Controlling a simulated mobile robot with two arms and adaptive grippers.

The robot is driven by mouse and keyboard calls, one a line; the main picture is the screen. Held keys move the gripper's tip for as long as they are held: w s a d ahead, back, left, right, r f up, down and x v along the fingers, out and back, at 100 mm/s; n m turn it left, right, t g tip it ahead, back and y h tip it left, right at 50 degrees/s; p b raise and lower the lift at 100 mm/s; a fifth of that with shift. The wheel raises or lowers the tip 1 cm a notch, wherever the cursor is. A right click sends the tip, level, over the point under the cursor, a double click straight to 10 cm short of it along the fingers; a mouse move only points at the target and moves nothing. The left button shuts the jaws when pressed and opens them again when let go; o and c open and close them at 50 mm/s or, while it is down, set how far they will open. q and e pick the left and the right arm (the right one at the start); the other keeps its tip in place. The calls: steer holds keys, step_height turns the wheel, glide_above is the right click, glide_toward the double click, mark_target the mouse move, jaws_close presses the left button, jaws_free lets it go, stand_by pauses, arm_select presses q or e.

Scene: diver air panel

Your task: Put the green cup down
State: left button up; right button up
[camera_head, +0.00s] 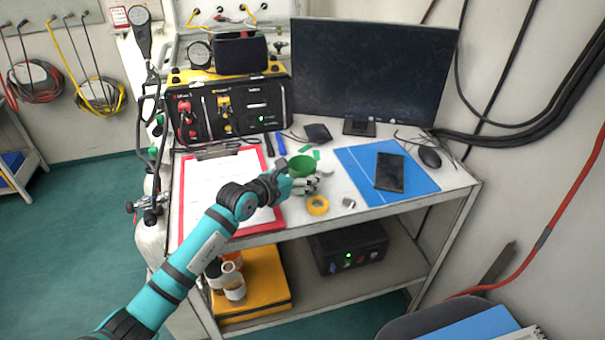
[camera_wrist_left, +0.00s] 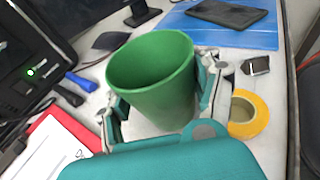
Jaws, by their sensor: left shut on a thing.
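The green cup (camera_head: 301,166) is at the middle of the white table (camera_head: 330,204), between the red clipboard and the blue folder. My left gripper (camera_head: 300,184) is shut on it, one finger on each side. In the left wrist view the green cup (camera_wrist_left: 155,75) stands upright, mouth up and empty inside, between the fingers of my left gripper (camera_wrist_left: 162,104). Its base is hidden, so I cannot tell whether it touches the table. My right gripper is in neither view.
A yellow tape roll (camera_head: 317,205) lies close to the cup. A red clipboard (camera_head: 275,217) is left, a blue folder (camera_head: 350,165) with a dark phone (camera_head: 390,172) right. A monitor (camera_head: 370,70) and an air panel case (camera_head: 230,110) stand behind. The table's front edge is near.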

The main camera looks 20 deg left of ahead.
arm_select(q)
steer(key=shift+f, duration=0.15)
steer(key=o, duration=1)
steer(key=shift+s+r, duration=0.1)
steer(key=shift+r, duration=0.15)
steer(key=v, duration=1.1)
steer(key=shift+s+a+r+b, duration=0.1)
steer(key=shift+s+a+b, duration=0.05)
steer(key=shift+s+b, duration=0.2)
